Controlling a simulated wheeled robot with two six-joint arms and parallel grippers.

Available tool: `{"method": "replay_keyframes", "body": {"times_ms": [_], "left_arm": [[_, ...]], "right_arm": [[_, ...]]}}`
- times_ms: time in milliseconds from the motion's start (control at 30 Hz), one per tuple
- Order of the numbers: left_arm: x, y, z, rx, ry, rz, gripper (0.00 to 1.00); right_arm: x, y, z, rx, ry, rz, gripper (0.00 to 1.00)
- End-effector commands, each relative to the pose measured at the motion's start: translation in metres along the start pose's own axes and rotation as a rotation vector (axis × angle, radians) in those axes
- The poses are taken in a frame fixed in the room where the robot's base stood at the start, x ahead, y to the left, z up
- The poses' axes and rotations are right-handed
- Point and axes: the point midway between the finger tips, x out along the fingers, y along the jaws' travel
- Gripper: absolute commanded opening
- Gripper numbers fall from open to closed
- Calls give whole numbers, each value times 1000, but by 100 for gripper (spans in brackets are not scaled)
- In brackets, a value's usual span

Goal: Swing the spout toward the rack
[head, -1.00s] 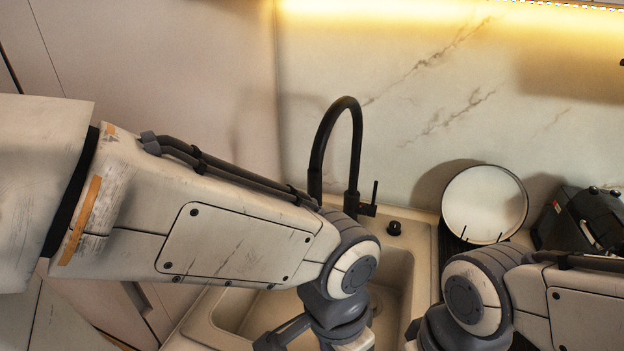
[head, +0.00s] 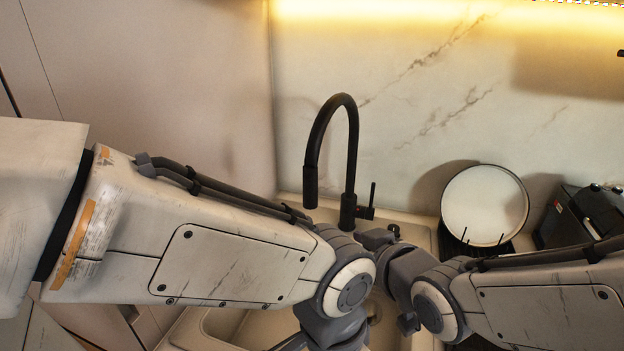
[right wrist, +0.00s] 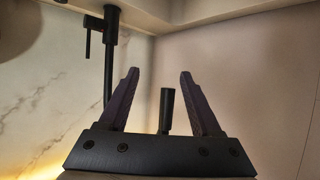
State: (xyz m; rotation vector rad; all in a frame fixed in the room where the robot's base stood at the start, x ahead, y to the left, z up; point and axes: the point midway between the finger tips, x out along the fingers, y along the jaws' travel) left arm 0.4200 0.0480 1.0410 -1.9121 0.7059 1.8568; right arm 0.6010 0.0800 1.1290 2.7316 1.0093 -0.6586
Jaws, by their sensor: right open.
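The black faucet (head: 352,150) stands behind the sink, its spout (head: 311,185) arching over and hanging down on the left side. The dark rack (head: 452,243) is right of the faucet and holds a round white plate (head: 484,205). In the right wrist view, which looks upside down, my right gripper (right wrist: 159,73) is open and empty. The spout's end (right wrist: 167,110) shows between its two fingers, apart from both. In the head view the right fingers are hidden. My left gripper is out of view; only its arm shows, crossing in front of the sink.
The pale sink (head: 225,325) lies below, largely covered by my arms. A short lever (head: 372,195) sticks up at the faucet's right. A black appliance (head: 585,215) stands right of the rack. A marble wall (head: 420,80) closes off the back.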

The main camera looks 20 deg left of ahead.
Motion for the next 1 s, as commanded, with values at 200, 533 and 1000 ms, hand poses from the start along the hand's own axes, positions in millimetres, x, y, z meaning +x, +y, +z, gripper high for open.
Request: {"method": "replay_keyframes", "body": {"times_ms": [200, 533, 1000], "left_arm": [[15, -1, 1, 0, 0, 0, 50], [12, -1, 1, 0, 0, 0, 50], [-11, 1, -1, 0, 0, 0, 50]], "right_arm": [[8, -11, -56, -22, 346, -55, 65], [13, -18, -85, -26, 471, -83, 65], [83, -24, -120, -25, 470, -82, 65]]}}
